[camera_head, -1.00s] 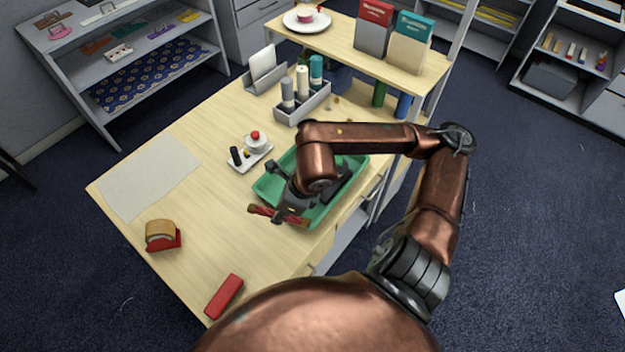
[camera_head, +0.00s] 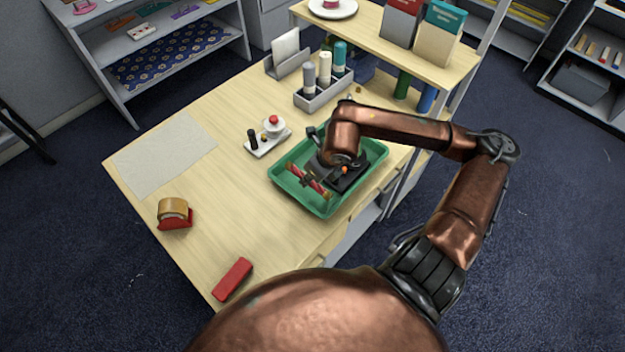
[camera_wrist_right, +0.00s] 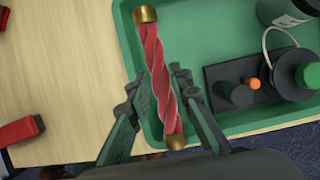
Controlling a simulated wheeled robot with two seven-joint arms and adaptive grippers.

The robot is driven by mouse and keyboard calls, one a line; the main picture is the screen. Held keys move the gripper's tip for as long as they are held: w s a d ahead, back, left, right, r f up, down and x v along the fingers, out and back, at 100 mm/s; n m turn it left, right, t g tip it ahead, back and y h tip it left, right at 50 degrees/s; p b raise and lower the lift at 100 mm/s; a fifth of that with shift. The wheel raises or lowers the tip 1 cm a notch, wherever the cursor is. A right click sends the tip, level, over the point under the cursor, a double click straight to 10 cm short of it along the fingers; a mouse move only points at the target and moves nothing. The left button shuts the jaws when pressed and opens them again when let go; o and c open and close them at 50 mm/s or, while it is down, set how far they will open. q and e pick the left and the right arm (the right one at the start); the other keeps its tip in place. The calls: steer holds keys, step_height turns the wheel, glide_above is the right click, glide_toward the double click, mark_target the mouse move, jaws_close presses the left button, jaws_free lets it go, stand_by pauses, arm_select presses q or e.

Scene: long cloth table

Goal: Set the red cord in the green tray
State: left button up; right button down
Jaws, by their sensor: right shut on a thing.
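The red twisted cord (camera_head: 296,172) with brass ends is held by my right gripper (camera_head: 309,180) over the left part of the green tray (camera_head: 322,207). In the right wrist view the cord (camera_wrist_right: 155,55) lies between the two fingers of the gripper (camera_wrist_right: 163,88), which are shut on it. The tray (camera_wrist_right: 225,20) shows beneath and to the right of it; I cannot tell whether the cord touches the tray floor. My left gripper is not in view.
A dark block with an orange knob (camera_wrist_right: 253,83) and a dark round part (camera_wrist_right: 308,75) take up the tray's right side. A small white dish (camera_head: 262,148), a grey bottle caddy (camera_head: 322,98), a tape dispenser (camera_head: 175,222) and a red box (camera_head: 232,279) stand around the tray.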

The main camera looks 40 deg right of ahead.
steer(key=f, duration=0.1)
steer(key=w+d+f, duration=0.1)
steer(key=d+f, duration=0.1)
steer(key=shift+w+d+f, duration=0.25)
steer(key=shift+w+f, duration=0.1)
steer(key=shift+f, duration=0.05)
step_height(320, 180, down, 3)
steer(key=shift+w+d+f, duration=0.1)
steer(key=shift+f, duration=0.05)
steer(key=c, duration=1.7)
jaws_free()
steer(key=shift+c, duration=0.2)
steer(key=p+v, duration=0.1)
steer(key=v, duration=1.1)
steer(key=shift+p, duration=0.3)
